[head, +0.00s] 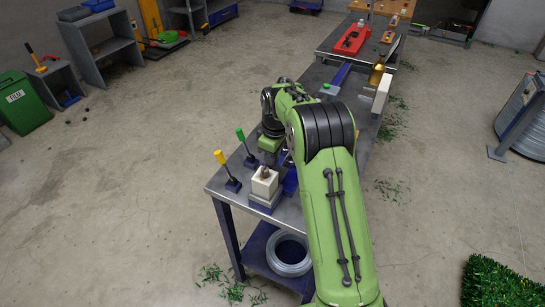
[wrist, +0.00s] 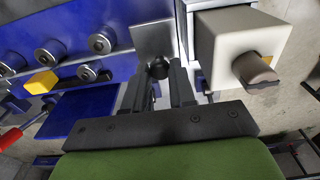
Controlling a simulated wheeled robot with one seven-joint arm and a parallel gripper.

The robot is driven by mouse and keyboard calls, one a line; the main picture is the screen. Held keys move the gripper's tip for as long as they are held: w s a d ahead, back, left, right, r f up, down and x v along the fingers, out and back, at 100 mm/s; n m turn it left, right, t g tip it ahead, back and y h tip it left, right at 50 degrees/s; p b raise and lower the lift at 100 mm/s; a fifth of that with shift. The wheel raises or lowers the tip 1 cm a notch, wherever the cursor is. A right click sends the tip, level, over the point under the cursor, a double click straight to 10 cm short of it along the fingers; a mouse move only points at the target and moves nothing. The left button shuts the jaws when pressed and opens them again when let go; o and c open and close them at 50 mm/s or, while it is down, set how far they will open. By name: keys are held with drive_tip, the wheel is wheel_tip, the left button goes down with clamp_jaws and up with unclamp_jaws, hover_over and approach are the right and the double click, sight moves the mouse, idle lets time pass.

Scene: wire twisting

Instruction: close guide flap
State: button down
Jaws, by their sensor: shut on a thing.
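In the wrist view a grey metal plate (wrist: 150,38), which looks like the guide flap, stands beside the blue machine panel. A dark round knob (wrist: 159,68) sits at its lower part. My gripper (wrist: 160,75) has its two dark fingers on either side of the knob and is shut on it. In the head view my arm reaches down to the near end of the workbench, and my arm hides the flap and most of the gripper there.
A cream block (head: 264,184) with a brown-grey peg stands close right of my fingers in the wrist view (wrist: 232,45). Rollers (wrist: 100,42) line the blue panel at left. Yellow (head: 220,157) and green (head: 241,134) levers stand on the bench's left edge. A wire coil (head: 290,255) lies below.

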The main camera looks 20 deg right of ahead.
drive_tip(key=c, duration=0.9)
unclamp_jaws()
drive_tip(key=shift+c, duration=0.2)
wheel_tip(320, 180, up, 16)
drive_tip(key=p, duration=0.3)
drive_tip(key=shift+s+d+f, duration=0.15)
drive_tip(key=shift+s+d, duration=0.2)
drive_tip(key=shift+s, duration=0.05)
